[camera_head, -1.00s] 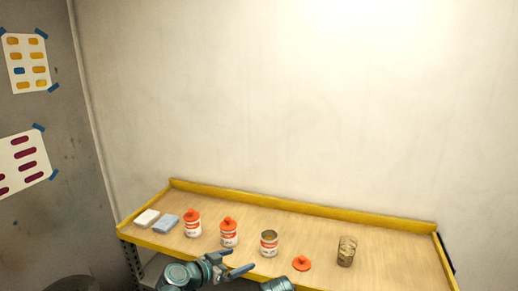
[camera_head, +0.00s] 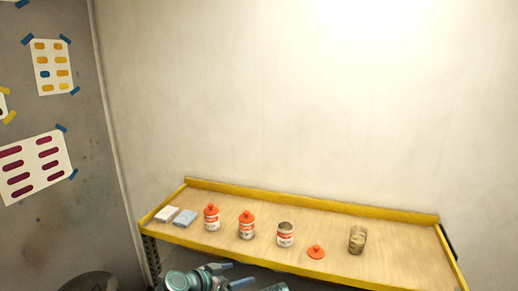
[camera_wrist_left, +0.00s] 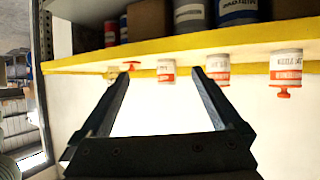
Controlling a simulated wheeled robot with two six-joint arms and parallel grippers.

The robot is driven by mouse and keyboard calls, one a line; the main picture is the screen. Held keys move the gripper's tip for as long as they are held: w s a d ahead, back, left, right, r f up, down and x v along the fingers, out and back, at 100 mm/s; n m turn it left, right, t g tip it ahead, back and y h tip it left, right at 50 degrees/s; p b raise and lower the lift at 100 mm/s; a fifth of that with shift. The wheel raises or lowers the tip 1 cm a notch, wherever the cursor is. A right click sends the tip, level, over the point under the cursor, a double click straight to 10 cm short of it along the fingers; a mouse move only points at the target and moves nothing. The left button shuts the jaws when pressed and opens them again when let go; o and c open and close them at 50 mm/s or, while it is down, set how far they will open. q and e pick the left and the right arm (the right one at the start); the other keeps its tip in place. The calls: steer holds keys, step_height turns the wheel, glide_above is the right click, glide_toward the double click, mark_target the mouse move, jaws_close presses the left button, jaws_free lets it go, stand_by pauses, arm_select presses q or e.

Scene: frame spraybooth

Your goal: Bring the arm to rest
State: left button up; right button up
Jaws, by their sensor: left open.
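My left gripper (camera_head: 238,274) is at the bottom of the head view, in front of the shelf's front edge. It is open and empty, clear of the cans. In the left wrist view, which looks upside down, its two fingers (camera_wrist_left: 164,74) stand apart with nothing held between them. My right gripper does not show; a teal arm part shows at the bottom edge of the head view.
The yellow-edged shelf (camera_head: 330,222) holds two red-lidded cans (camera_head: 211,218) (camera_head: 247,226), an open can (camera_head: 285,235), a loose red lid (camera_head: 316,252), a jar (camera_head: 357,240) and two folded pads (camera_head: 185,217). Sample sheets (camera_head: 53,68) hang on the left wall.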

arm_select(q)
steer(key=s+a+f+n+g+y, duration=0.8)
steer(key=s+a+f+y, duration=0.15)
steer(key=s+f, duration=0.25)
steer(key=s+d+m+g, duration=0.1)
steer(key=s+d+m, duration=0.3)
steer(key=d, duration=0.6)
steer(key=shift+s+d+r, duration=0.15)
steer(key=shift+s+r, duration=0.05)
steer(key=shift+s, duration=0.6)
